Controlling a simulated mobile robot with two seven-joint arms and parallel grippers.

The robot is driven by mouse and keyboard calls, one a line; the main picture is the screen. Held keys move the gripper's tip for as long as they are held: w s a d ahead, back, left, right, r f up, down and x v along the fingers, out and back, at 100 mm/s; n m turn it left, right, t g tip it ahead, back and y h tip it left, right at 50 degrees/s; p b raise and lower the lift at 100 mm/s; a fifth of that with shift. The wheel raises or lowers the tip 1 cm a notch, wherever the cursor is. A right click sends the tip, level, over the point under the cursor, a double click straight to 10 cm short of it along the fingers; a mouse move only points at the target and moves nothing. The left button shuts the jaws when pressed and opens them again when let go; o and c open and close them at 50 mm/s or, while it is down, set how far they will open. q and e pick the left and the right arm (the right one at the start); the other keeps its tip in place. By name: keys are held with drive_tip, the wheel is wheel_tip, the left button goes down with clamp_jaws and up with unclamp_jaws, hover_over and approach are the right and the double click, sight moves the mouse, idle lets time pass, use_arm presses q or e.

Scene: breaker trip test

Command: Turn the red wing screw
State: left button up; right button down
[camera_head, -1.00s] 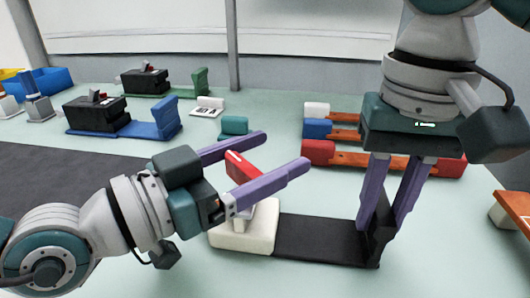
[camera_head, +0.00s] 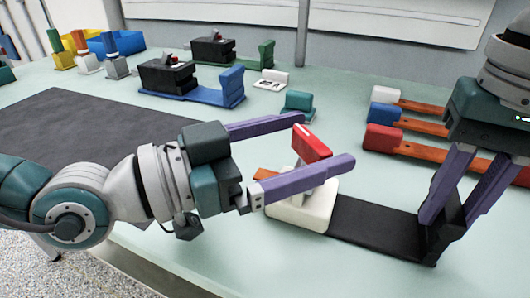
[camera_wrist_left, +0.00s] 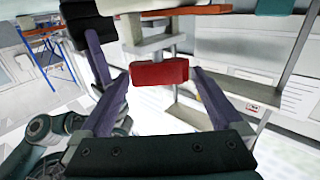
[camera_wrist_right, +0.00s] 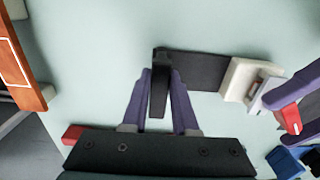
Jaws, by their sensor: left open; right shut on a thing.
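The red wing screw (camera_head: 312,143) stands on top of a white block (camera_head: 303,208) at the left end of a black base plate (camera_head: 375,222). My left gripper (camera_head: 326,138) is open, one purple finger on each side of the red wing. In the left wrist view the red wing (camera_wrist_left: 160,73) lies between the fingers, with gaps visible on both sides. My right gripper (camera_head: 450,218) is shut on the black upright plate at the base's right end. The right wrist view shows this upright plate (camera_wrist_right: 160,85) between the fingers.
Black units on a blue base (camera_head: 205,95) and a green base (camera_head: 258,65) stand behind. Red (camera_head: 383,139), blue (camera_head: 384,115) and white (camera_head: 385,94) handled pieces lie at the right. A dark mat (camera_head: 75,140) covers the left of the table.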

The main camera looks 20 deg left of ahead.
use_arm(q)
drive_tip(key=v, duration=0.8)
drive_tip(key=shift+c, duration=0.2)
